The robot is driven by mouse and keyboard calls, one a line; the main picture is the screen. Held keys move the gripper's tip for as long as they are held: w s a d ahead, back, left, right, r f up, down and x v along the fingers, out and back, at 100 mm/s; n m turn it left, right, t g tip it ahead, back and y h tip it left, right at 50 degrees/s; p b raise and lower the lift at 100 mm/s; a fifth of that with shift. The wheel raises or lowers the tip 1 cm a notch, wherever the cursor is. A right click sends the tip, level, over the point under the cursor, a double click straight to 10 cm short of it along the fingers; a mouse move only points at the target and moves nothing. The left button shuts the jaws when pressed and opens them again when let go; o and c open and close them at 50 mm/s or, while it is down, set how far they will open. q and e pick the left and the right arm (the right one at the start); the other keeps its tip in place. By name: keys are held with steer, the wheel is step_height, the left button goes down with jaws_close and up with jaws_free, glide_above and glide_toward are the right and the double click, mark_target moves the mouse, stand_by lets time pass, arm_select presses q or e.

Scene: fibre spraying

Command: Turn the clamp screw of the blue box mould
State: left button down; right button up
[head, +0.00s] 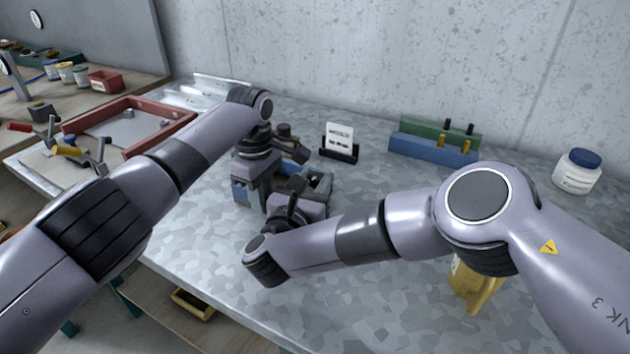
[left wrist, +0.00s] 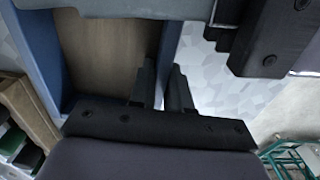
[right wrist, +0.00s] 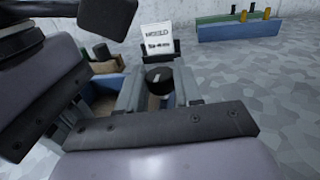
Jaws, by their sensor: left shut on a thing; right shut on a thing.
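The blue box mould (head: 320,186) stands on the table, largely covered by my arms in the head view. In the left wrist view, its blue wall (left wrist: 38,55) surrounds a brown wooden inside. My left gripper (left wrist: 163,88) is shut on the mould's side wall. My right gripper (right wrist: 160,100) is shut on the clamp screw, whose round black knob (right wrist: 160,78) with a pale mark shows between the fingers. In the head view, both grippers, left (head: 252,185) and right (head: 298,207), are close together at the mould; their fingertips are mostly hidden.
A small sign (head: 339,139) stands behind the mould. A blue rack (head: 430,149) and a green rack (head: 425,130) hold pegs at the back. A white jar (head: 577,172) is at right, a yellow pitcher (head: 474,285) in front. A red frame (head: 135,122) lies left.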

steer(key=shift+h, duration=0.3)
steer(key=o, duration=1)
steer(key=shift+o, duration=0.2)
steer(key=v, duration=1.2)
steer(key=shift+s+r, duration=0.1)
steer(key=shift+r, duration=0.05)
